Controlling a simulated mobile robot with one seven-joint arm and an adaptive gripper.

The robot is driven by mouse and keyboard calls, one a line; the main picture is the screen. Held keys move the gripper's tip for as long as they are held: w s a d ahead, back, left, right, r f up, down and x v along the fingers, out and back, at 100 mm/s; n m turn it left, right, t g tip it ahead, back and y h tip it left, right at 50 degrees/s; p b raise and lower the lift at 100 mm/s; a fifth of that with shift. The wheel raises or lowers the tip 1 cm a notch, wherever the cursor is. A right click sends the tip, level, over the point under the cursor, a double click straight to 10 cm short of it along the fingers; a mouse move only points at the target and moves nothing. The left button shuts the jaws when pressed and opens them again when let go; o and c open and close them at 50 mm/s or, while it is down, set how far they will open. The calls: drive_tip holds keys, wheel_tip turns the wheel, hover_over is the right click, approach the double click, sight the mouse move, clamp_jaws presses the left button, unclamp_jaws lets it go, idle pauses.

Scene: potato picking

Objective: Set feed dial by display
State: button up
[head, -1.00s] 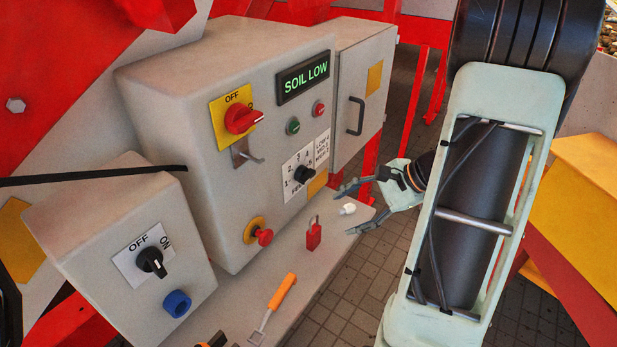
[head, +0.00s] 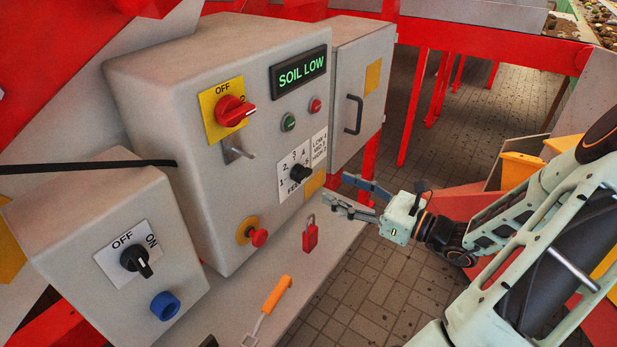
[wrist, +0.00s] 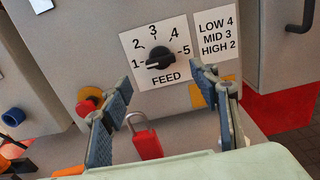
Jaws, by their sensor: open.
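The feed dial (head: 300,172) is a black knob on a white plate numbered 1 to 5, on the front of the grey control box. In the wrist view the feed dial (wrist: 160,58) appears to point left, toward 1. The display (head: 299,73) reads SOIL LOW in green. A label (wrist: 216,34) beside the dial reads LOW 4, MID 3, HIGH 2. My gripper (head: 337,190) is open and empty, just right of and below the dial in the head view. In the wrist view my gripper (wrist: 162,85) has its fingers either side below the dial, apart from it.
A red padlock (head: 310,234) and an orange-handled tool (head: 276,297) are on the shelf below. A red emergency button (head: 257,237), red rotary switch (head: 232,110), metal lever (head: 238,150) and green button (head: 288,122) surround the dial. A smaller switch box (head: 100,235) stands left.

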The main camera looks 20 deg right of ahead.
sight(307, 175)
drive_tip(key=b+x, duration=0.2)
drive_tip(key=x, duration=0.7)
drive_tip(key=shift+w+a, duration=0.15)
drive_tip(key=c, duration=1.2)
drive_tip(key=shift+o, duration=0.2)
drive_tip(key=shift+r+p, duration=0.2)
drive_tip(key=shift+p, duration=0.3)
